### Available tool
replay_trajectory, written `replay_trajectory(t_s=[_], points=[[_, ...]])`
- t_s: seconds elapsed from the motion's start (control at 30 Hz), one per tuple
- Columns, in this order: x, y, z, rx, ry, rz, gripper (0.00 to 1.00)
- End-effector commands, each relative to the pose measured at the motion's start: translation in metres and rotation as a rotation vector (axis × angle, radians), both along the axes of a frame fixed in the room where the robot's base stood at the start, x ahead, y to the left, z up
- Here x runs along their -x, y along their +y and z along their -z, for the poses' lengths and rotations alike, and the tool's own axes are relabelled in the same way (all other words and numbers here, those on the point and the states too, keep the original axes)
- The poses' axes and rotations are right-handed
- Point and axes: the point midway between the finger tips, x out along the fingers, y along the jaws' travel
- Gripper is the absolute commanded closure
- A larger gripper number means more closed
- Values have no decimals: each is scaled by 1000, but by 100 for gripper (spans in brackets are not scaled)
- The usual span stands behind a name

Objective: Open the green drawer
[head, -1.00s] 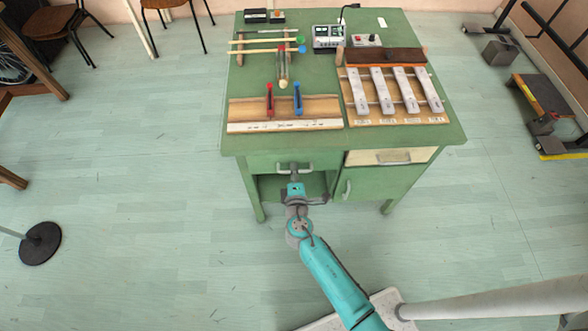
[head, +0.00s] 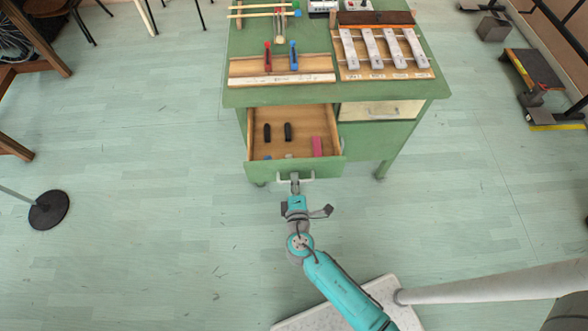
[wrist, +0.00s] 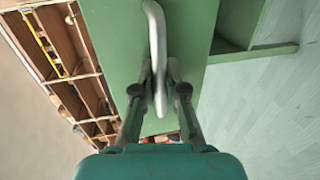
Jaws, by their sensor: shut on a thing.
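The green drawer (head: 256,171) stands pulled out from the left side of the green desk, its wooden inside showing. Two black items (head: 277,132) and a pink block (head: 317,146) lie in it, with a small bluish thing near its front. Its pale handle (head: 309,176) is on the front face; the handle also shows in the wrist view (wrist: 154,40). My gripper (head: 295,182) is at the handle, and in the wrist view its two fingers (wrist: 160,85) are shut around the bar.
The green desk (head: 385,142) carries a wooden board with a red and a blue item, a rack of metal bars (head: 385,50) and sticks. A cream drawer (head: 380,110) beside the green one is shut. A round black stand base (head: 49,209) is at left; the floor around is open.

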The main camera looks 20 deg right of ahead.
Motion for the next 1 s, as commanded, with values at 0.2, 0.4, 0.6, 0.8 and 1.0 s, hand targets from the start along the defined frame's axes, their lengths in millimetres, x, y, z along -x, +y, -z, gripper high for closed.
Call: replay_trajectory(t_s=[0.2,0.4,0.6,0.8,1.0], points=[[18,6,1,0,2,-1,100],[22,7,1,-1,1,0,100],[22,7,1,0,1,0,100],[22,7,1,0,1,0,63],[21,7,0,0,1,0,63]])
